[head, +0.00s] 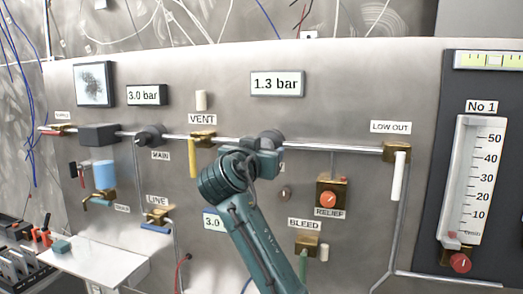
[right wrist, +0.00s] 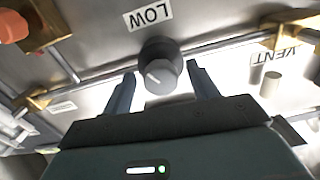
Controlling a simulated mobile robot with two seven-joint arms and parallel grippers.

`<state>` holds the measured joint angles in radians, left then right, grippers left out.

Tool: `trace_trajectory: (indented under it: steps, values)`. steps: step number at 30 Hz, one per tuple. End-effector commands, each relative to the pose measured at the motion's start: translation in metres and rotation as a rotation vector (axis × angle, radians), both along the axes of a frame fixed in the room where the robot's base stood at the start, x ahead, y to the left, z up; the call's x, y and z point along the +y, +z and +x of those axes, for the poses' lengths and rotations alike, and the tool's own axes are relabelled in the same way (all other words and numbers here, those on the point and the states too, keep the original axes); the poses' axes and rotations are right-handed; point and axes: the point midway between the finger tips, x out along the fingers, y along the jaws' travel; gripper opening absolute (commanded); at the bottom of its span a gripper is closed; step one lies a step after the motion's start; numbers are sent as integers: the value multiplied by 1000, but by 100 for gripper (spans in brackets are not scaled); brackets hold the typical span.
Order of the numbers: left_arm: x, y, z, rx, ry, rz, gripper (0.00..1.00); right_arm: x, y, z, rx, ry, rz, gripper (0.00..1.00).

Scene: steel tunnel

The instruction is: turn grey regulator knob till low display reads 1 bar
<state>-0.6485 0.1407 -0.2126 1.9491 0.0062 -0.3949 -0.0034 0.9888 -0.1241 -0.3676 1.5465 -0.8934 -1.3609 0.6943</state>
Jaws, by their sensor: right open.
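The grey regulator knob (right wrist: 160,70) has a white pointer line and sits on the pipe beside a LOW label (right wrist: 148,14), which appears upside down in the right wrist view. My right gripper (right wrist: 163,86) is open, one finger on each side of the knob; I cannot tell whether they touch it. In the head view my right gripper (head: 258,148) covers most of the knob (head: 270,134) and its label. The display above the knob (head: 277,84) reads 1.3 bar. My left gripper is out of view.
A second dark knob (head: 150,135) labelled MAIN is at left, below a 3.0 bar display (head: 147,95). The yellow VENT lever (head: 192,157) hangs close left of my gripper. The RELIEF valve (head: 331,194), BLEED valve (head: 307,243) and white-handled LOW OUT valve (head: 398,172) are right.

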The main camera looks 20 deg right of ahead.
Motion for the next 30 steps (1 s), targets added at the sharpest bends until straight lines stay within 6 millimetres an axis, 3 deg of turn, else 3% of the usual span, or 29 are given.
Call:
trace_trajectory:
  steps: [2,18,30]
  values:
    - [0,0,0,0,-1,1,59,0,0,0,0,0,0,58]
    - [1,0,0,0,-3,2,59,0,0,-1,0,0,0,15]
    - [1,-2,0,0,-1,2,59,0,0,-1,55,0,-82,15]
